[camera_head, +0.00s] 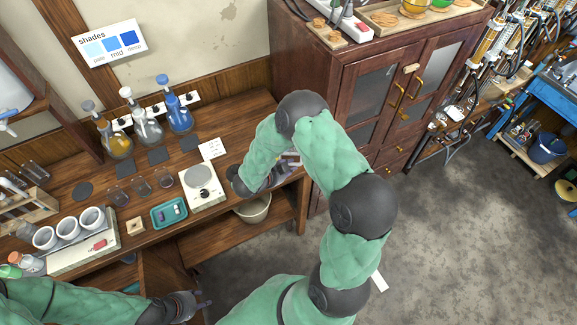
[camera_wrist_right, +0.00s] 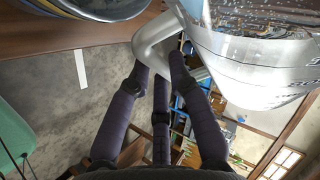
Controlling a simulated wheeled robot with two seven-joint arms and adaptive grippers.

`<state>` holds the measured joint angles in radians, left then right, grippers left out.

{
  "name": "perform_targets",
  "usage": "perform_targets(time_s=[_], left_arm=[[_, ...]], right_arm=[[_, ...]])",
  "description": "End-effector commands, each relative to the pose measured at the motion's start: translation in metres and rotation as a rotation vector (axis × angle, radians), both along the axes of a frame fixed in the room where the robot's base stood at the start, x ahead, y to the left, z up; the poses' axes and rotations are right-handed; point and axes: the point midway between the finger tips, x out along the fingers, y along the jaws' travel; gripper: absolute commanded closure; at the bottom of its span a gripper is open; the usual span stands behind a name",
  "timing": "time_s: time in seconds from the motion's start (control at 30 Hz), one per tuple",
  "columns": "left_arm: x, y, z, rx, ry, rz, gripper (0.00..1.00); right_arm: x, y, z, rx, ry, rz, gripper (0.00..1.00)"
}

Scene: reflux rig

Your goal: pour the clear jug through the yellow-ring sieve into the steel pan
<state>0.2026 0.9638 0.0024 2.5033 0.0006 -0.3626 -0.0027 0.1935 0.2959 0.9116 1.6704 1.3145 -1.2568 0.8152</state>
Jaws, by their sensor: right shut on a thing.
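The clear jug (camera_wrist_right: 250,62) fills the upper right of the right wrist view, with dark speckled contents behind its wall. My right gripper (camera_wrist_right: 162,68) is shut on the jug's pale handle (camera_wrist_right: 143,45). A round vessel edge with a yellow stripe (camera_wrist_right: 75,12) shows at the upper left, apart from the jug; I cannot tell whether it is the sieve or the pan. In the head view my right arm hides most of its gripper and the jug. My left gripper (camera_head: 200,303) is low at the left, away from the bench; its jaws are unclear.
The wooden bench (camera_head: 110,175) holds flasks, a white hotplate (camera_head: 200,184), a teal tray (camera_head: 169,213) and white cups. A cream bowl (camera_head: 253,209) sits on the shelf below. A tall wooden cabinet (camera_head: 310,75) stands behind my right arm. The grey floor at right is open.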

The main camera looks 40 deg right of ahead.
Motion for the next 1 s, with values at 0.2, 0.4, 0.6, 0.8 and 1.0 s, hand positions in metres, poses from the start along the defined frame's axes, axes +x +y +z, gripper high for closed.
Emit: perform_targets(time_s=[0.2, 0.4, 0.6, 0.8, 1.0], left_arm=[[0.0000, 0.0000, 0.0000, 0.000, 0.000, 0.000, 0.60], [0.0000, 0.0000, 0.0015, 0.000, 0.000, 0.000, 0.60], [0.0000, 0.0000, 0.0048, 0.000, 0.000, 0.000, 0.60], [0.0001, 0.0000, 0.0046, 0.000, 0.000, 0.000, 0.60], [0.0000, 0.0000, 0.0024, 0.000, 0.000, 0.000, 0.60]], right_arm=[[0.0002, -0.0002, 0.0003, -0.001, 0.000, 0.000, 1.00], [0.0004, 0.0003, 0.0016, -0.015, 0.017, 0.001, 1.00], [0.0007, 0.0006, 0.0073, -0.077, 0.085, 0.002, 1.00], [0.0001, -0.0001, 0.0083, -0.088, 0.097, -0.001, 1.00], [0.0004, -0.0011, 0.0064, -0.073, 0.077, 0.000, 1.00]])
